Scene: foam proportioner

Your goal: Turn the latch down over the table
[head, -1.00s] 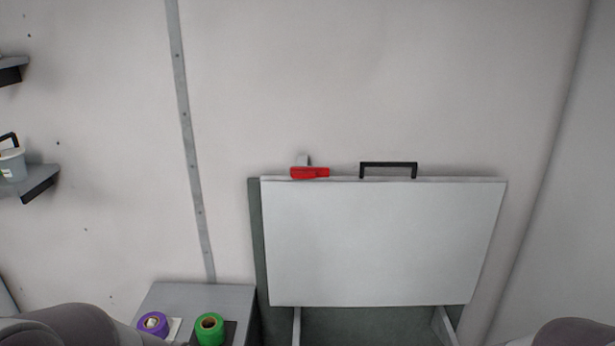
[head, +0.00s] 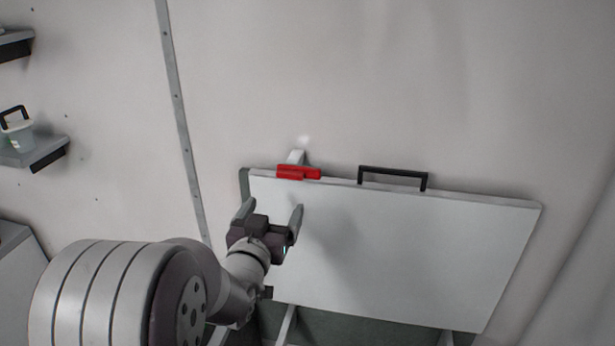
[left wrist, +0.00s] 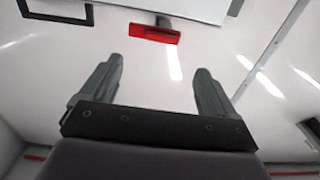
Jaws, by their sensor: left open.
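The red latch (head: 298,172) lies level across the top edge of the white folded-up table (head: 400,240), on a small grey mount on the wall. In the left wrist view the latch (left wrist: 154,33) shows beyond the fingertips, near the top. A black handle (head: 394,177) stands on the table's top edge, right of the latch. My left gripper (head: 269,213) is open and empty, below and slightly left of the latch, in front of the table's upper left part and apart from the latch. My right gripper is not in view.
A wall shelf (head: 35,152) with a small white bucket (head: 17,130) is at the left. A grey metal strip (head: 178,110) runs down the wall left of the table. The wall above the latch is clear.

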